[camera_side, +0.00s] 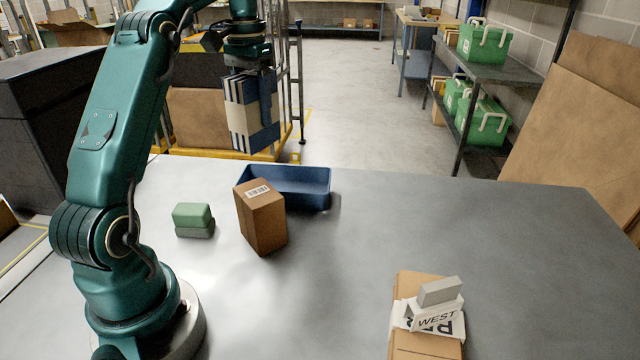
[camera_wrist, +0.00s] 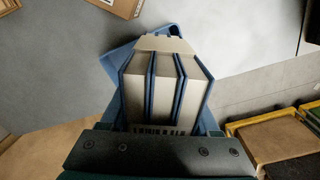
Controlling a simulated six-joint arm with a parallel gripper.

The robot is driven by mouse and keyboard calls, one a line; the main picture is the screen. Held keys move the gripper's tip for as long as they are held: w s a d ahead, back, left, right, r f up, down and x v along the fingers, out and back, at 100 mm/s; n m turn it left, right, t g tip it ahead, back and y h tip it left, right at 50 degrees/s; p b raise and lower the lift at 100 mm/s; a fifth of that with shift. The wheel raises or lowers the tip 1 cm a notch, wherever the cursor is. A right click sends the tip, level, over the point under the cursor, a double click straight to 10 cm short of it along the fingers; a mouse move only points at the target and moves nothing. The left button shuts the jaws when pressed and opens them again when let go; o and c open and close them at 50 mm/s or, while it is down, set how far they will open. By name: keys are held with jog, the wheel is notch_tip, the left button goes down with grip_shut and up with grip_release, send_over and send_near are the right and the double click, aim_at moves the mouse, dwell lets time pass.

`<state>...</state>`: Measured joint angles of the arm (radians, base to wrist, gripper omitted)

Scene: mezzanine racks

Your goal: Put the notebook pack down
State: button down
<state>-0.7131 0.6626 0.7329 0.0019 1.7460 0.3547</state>
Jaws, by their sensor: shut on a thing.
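The notebook pack (camera_side: 251,112) is several blue-covered notebooks bound by a pale paper band. It hangs upright in my gripper (camera_side: 250,72), high above the far edge of the grey table. In the wrist view the pack (camera_wrist: 165,85) fills the middle, with its page edges toward the camera. My gripper (camera_wrist: 160,140) is shut on it; the fingertips are mostly hidden there. A blue tray (camera_side: 318,188) stands on the table, lower in the side view than the pack. Part of the blue tray (camera_wrist: 118,55) shows behind the pack in the wrist view.
A brown box (camera_side: 262,218) stands in front of the blue tray and hides part of it. A green block (camera_side: 193,215) lies left of it. A cardboard piece (camera_side: 425,345) with printed paper and a grey block (camera_side: 440,291) lies at front right. The table's right side is largely clear.

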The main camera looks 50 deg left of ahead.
jog(key=d+r+m, duration=0.3)
jog(key=d+m, duration=0.2)
jog(key=d, duration=1.4)
jog(key=w+f+m, duration=0.1)
jog(key=f+m, duration=0.1)
jog(key=f, duration=0.3)
jog(key=w+d+f+m, duration=0.1)
jog(key=f+m, duration=0.2)
jog(key=f, duration=0.3)
jog(key=w+d+f+m, duration=0.1)
jog(key=w+f+m, duration=0.1)
jog(key=f, duration=0.3)
jog(key=shift+f+m, duration=0.25)
jog(key=shift+m, duration=0.35)
jog(key=shift+f, duration=0.15)
jog(key=shift+c, duration=0.6)
grip_release()
jog(key=shift+s, duration=0.1)
